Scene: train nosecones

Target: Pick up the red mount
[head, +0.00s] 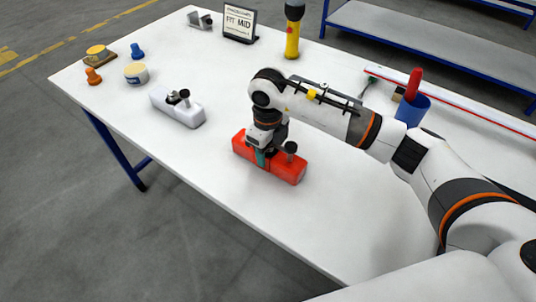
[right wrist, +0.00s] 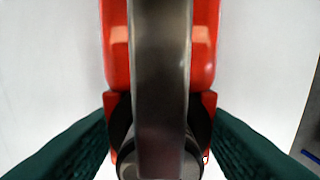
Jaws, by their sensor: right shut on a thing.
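The red mount (head: 286,171) is a long red block with a dark knob standing on it. It lies on the white table near its front edge. My right gripper (head: 262,157) comes down over its middle and is shut on it. In the right wrist view the red mount (right wrist: 117,62) runs away from the camera, with a dark metal bar along its middle. The dark green fingers of my right gripper (right wrist: 160,118) press in from both sides. The fingers hide part of the mount. I cannot tell if it is clear of the table. My left gripper is not in view.
A white mount (head: 178,108) with a dark clamp lies to the left. Small orange (head: 93,76) and blue (head: 137,51) parts stand at the far left. The table's front is clear.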

